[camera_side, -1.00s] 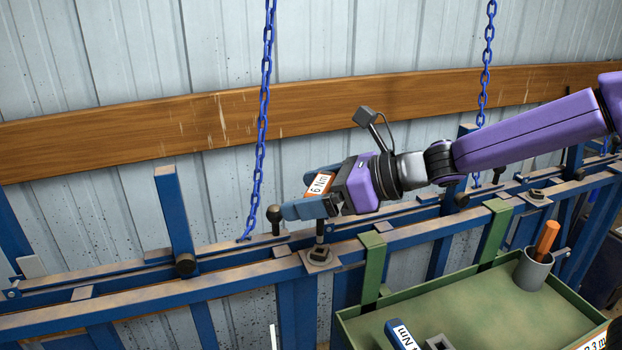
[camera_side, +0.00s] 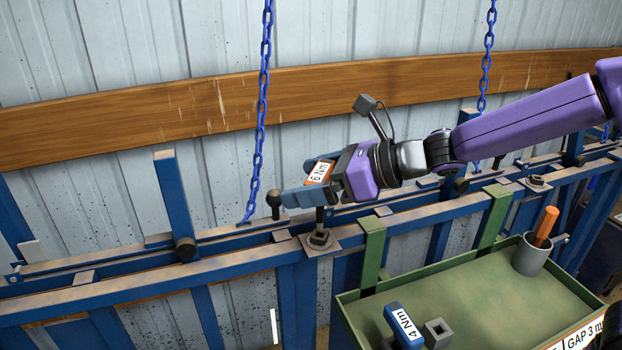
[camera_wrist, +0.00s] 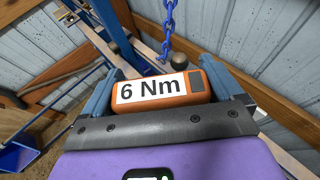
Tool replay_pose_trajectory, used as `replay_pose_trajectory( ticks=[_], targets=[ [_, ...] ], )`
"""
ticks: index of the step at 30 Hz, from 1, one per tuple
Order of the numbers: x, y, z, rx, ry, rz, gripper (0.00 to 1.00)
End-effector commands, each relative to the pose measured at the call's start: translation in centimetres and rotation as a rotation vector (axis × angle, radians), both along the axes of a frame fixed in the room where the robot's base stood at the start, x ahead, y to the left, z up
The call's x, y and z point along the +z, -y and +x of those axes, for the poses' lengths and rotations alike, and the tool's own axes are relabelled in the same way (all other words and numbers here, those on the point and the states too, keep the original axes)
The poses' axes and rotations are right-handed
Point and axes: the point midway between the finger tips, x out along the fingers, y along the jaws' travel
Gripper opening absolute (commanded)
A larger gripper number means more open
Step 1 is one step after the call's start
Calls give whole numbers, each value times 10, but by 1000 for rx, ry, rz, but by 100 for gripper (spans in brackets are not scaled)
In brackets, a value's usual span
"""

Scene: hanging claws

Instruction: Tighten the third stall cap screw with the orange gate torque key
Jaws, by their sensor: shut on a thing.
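My gripper (camera_side: 300,194) is shut on the orange torque key (camera_side: 319,172), whose white label reads 6 Nm. The key also fills the middle of the wrist view (camera_wrist: 158,92), between the two blue fingers. The key's dark shank points straight down, and its lower end meets a cap screw (camera_side: 319,240) on a square plate on the blue rail. Whether it is fully seated I cannot tell. Another cap screw (camera_side: 536,181) sits on a plate farther right along the rail.
A green tray (camera_side: 470,285) hangs on the rail at front right. It holds a blue 4 Nm key (camera_side: 403,325), a small square socket (camera_side: 437,333) and a grey cup (camera_side: 531,256) with an orange-handled tool. A blue chain (camera_side: 262,110) hangs just behind my gripper.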

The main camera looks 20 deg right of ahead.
Motion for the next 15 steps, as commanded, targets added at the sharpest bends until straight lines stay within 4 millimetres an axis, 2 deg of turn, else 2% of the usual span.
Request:
replay_pose_trajectory(
  ticks=[15],
  targets=[
    [-8,0,0,1,-2,0,20]
  ],
)
